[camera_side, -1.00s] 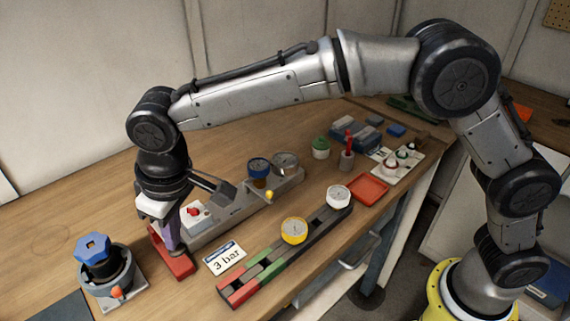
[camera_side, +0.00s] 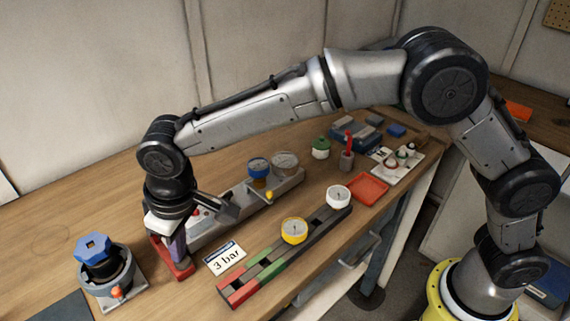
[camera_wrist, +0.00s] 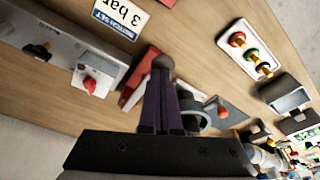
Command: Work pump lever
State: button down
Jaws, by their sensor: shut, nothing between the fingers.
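A red bar-like part (camera_side: 182,271), which looks like the pump lever, lies at the front left end of the grey pump unit (camera_side: 233,219). It also shows in the wrist view as a red piece (camera_wrist: 146,62) beside the fingers. My gripper (camera_side: 179,257) points down over this red part, its purple fingers closed together and empty. A red knob on a white block (camera_wrist: 90,84) sits on the pump unit.
A valve with a blue handwheel (camera_side: 93,246) stands to the left. A "3 bar" card (camera_side: 226,258) lies to the right. Beyond it is a coloured strip (camera_side: 270,268) with a yellow gauge (camera_side: 294,231). A red tray (camera_side: 367,188) lies farther right.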

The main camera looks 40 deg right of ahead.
jog(key=shift+f, duration=0.1)
jog(key=shift+r, duration=2.35)
jog(key=shift+f, duration=0.15)
jog(key=shift+f, duration=2.3)
jog(key=shift+r, duration=2.45)
jog(key=shift+f, duration=0.1)
